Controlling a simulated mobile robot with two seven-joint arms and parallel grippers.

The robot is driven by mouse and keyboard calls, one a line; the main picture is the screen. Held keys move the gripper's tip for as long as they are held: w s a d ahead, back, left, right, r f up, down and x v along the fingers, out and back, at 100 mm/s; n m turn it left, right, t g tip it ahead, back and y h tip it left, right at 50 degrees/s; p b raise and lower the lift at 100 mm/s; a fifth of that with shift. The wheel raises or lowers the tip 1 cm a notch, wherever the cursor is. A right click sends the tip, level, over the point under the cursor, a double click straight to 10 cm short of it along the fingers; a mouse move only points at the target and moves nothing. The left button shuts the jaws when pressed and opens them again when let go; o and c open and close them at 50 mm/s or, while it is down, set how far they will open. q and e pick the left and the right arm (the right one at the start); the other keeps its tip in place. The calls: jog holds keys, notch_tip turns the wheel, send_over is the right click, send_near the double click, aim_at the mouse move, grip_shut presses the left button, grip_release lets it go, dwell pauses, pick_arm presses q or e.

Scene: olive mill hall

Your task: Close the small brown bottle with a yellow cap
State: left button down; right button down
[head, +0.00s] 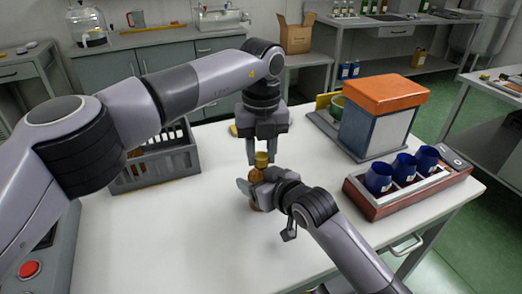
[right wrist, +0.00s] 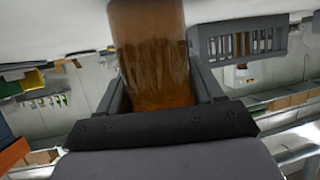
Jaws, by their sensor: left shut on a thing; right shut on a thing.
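The small brown bottle (head: 256,176) is upright in my right gripper (head: 258,188), above or at the white table. The right wrist view shows its amber body (right wrist: 152,60) between the two fingers. My left gripper (head: 262,152) points straight down over the bottle and is shut on the yellow cap (head: 262,160). The cap is in line with the bottle's neck, at its top. I cannot tell whether it touches the rim or is seated. The right gripper hides part of the bottle's middle, and the cap is outside the right wrist view.
A grey crate (head: 152,163) holding brown bottles stands at the left of the white table (head: 190,240). A box with an orange lid (head: 385,95) stands at the back right. A red tray (head: 410,204) with three blue cups is at the right. The table's front is clear.

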pick_arm(q)
jog(key=c, duration=0.8)
grip_release()
jog(key=shift+r, duration=0.1)
jog(key=shift+r, duration=2.2)
jog(key=shift+r+n, duration=1.2)
jog(key=shift+r, duration=0.55)
jog(key=shift+f, duration=0.1)
